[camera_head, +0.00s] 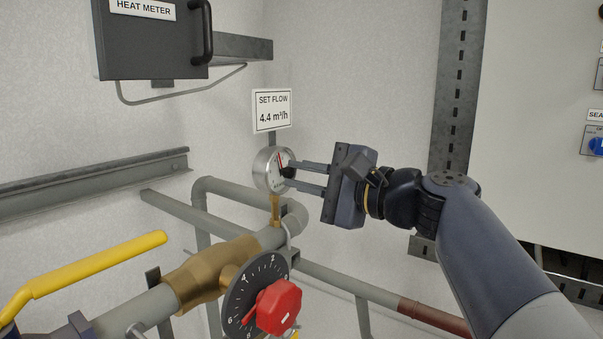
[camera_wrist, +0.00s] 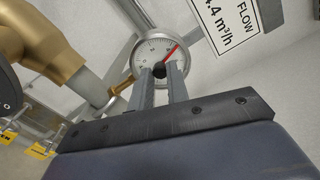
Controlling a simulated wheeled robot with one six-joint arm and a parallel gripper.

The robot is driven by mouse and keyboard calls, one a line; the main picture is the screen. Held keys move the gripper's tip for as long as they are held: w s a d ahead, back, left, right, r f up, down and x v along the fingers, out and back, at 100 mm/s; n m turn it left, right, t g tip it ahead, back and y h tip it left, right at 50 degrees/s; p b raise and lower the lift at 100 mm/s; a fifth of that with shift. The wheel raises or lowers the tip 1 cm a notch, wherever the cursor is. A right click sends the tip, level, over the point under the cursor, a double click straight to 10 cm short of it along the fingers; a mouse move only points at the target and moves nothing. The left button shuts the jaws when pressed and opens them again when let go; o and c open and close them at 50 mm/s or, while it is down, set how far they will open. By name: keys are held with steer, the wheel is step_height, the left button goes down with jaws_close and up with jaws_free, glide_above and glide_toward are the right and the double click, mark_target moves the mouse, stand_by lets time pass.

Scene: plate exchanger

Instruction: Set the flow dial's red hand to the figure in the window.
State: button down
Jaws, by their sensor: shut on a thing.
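The flow dial (camera_head: 267,181) is a small round gauge with a white face and a silver rim, on a brass stem. My gripper (camera_head: 291,177) reaches it from the right and is shut on the black knob (camera_wrist: 159,69) at the dial's centre. The red hand (camera_wrist: 172,53) shows in the wrist view pointing to the upper right; in the head view it points up and slightly left. The sign (camera_head: 272,111) above the dial reads SET FLOW 4.4 m³/h. The scale figures are too small to read surely, and the fingers hide part of the face.
A larger black dial (camera_head: 240,292) with a red knob (camera_head: 279,306) sits on the brass valve (camera_head: 213,272) below. A yellow lever (camera_head: 90,270) lies at lower left. The HEAT METER box (camera_head: 150,45) hangs above left. Pipes run below the gauge.

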stand_by(0.3)
steer(key=c, duration=1.4)
jaws_free()
steer(key=shift+o, duration=0.2)
steer(key=b+v, duration=0.2)
steer(key=v, duration=0.8)
steer(key=shift+s+d+b, duration=0.25)
steer(key=shift+d+b, duration=0.05)
steer(key=shift+d, duration=0.05)
steer(key=shift+a, duration=0.1)
steer(key=shift+p+x, duration=1.3)
steer(key=shift+x, duration=4.1)
